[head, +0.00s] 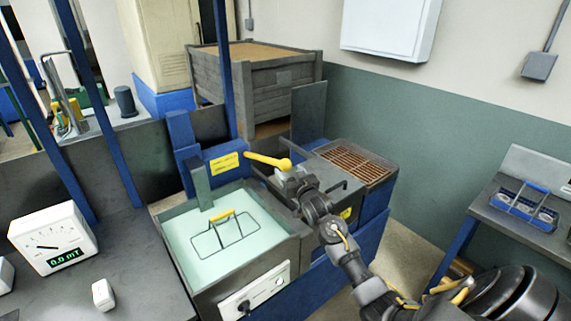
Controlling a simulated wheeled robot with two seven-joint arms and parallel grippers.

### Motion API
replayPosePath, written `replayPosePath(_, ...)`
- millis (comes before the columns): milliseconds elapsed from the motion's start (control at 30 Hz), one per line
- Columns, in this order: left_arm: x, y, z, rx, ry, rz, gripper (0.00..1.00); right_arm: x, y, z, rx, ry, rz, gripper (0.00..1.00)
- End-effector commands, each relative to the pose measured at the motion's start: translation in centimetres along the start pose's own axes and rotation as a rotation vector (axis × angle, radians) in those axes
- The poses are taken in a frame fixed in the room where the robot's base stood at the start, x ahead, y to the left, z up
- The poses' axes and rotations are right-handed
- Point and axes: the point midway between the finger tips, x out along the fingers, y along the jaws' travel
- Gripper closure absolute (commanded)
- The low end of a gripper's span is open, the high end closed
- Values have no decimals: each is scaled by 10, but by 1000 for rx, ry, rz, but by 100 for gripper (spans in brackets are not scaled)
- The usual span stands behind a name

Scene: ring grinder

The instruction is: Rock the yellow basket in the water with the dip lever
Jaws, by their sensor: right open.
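The yellow basket (221,216) shows as a dark wire frame with a yellow top bar. It sits in the pale green water of the open tank (170,213). The dip lever (262,159) is a yellow bar with a rounded end, running from the blue post behind the tank toward the right. My right gripper (287,178) is open at the lever's rounded right end, just below it. I cannot tell whether its fingers touch the lever or straddle it. My left gripper is not in view.
A brown grate (358,163) lies right of the tank. A meter reading 0.0 mT (53,238) stands on the dark bench at left. A blue carrier (525,206) with round parts sits on the right table. Blue posts rise behind the tank, and a large wooden crate (254,85) stands farther back.

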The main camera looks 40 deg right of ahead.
Motion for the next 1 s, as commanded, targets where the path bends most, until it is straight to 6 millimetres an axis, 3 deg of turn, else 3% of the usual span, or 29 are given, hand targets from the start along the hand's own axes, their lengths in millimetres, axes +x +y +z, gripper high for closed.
replayPosePath(100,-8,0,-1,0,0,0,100,19,0,-3,0,0,0,36)
replayPosePath(300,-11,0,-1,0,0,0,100,38,0,-1,-1,-1,0,36)
replayPosePath(700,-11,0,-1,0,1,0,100,42,0,0,-1,0,-1,38)
replayPosePath(1000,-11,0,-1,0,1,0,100,42,0,0,-1,0,0,77)
